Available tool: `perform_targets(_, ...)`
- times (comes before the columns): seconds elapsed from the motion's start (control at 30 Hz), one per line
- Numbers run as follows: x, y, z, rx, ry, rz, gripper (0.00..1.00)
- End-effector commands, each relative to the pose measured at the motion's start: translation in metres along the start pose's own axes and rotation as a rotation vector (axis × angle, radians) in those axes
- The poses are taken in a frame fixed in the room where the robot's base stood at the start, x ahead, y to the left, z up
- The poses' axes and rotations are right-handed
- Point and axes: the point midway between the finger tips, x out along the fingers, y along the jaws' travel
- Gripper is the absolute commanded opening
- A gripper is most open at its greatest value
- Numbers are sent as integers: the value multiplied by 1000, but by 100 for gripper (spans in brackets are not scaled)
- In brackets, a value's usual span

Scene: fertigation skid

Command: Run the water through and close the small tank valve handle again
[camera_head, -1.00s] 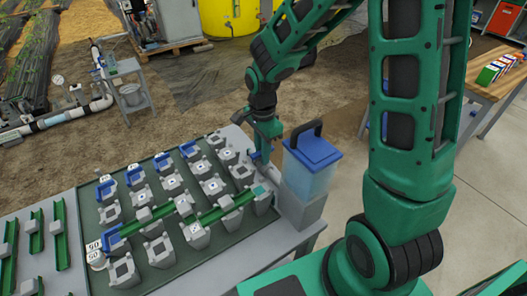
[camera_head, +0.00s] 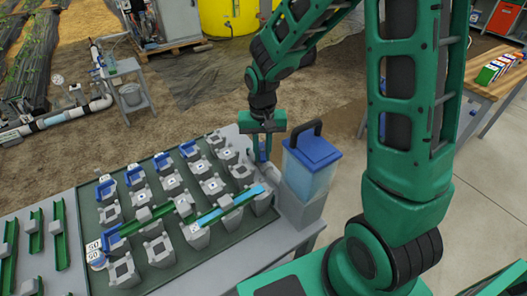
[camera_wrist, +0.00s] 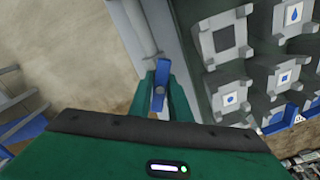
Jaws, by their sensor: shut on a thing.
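The small tank (camera_head: 308,175), clear with a blue lid and black handle, stands on a grey block at the board's right edge. My gripper (camera_head: 263,154) is at its left, pointing down. It is shut on the blue valve handle (camera_wrist: 160,84), which shows between the fingers in the wrist view. Light-blue water (camera_head: 232,206) lies along the green channel leading from the tank side. The green channel further left (camera_head: 150,217) shows no blue. The valve body is mostly hidden behind the gripper and tank.
The dark green board (camera_head: 215,249) carries several grey blocks with icon tiles, some with blue holders (camera_head: 133,176). Loose green channels (camera_head: 58,240) lie on the table at left. A wooden table (camera_head: 495,85) stands at the right.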

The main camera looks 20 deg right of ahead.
Motion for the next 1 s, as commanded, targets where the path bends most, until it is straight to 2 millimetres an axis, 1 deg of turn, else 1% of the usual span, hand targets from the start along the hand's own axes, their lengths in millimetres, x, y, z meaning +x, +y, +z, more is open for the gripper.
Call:
perform_targets(0.3,0,0,0,-360,0,1,0)
perform_targets(0.5,0,0,0,-564,0,1,0)
perform_targets(0.63,0,0,0,-625,0,1,0)
perform_targets(0.83,0,0,0,-631,0,1,0)
perform_targets(0.87,0,0,0,-631,0,1,23)
perform_targets(0.9,0,0,0,-630,0,1,32)
perform_targets(0.93,0,0,0,-630,0,1,38)
perform_targets(1.0,0,0,0,-629,0,1,38)
